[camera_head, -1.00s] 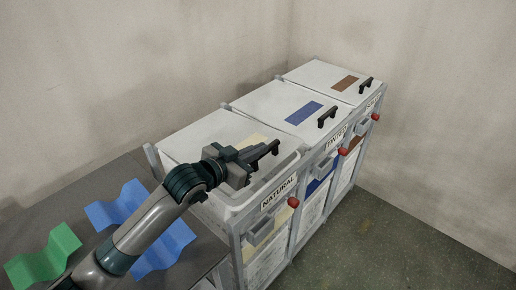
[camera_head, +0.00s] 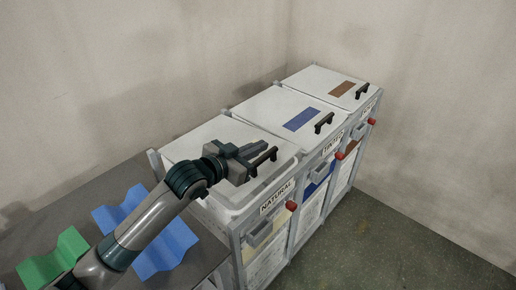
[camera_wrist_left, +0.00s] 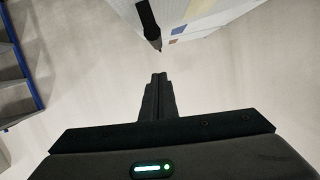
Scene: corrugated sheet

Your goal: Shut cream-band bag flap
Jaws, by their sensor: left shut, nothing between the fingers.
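The cream-band bag is the nearest of the row, labelled NATURAL, with a cream band (camera_head: 283,218) on its front. Its white flap (camera_head: 195,138) lies over the bag's top. A dark gap or shadow shows near its front edge, so I cannot tell if it is fully down. The flap's black handle (camera_head: 263,160) is beside my left gripper (camera_head: 260,146), which is shut and empty above the flap. In the left wrist view, the shut fingers (camera_wrist_left: 158,82) point toward a dark handle (camera_wrist_left: 149,22), with a gap between. My right gripper is out of view.
The blue-patch flap (camera_head: 280,105) and brown-patch flap (camera_head: 315,78) lie flat on the bags behind. Red knobs (camera_head: 291,206) stick out along the frame's front. Blue (camera_head: 165,248) and green (camera_head: 55,258) corrugated sheets lie on the grey table at left. Floor at right is clear.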

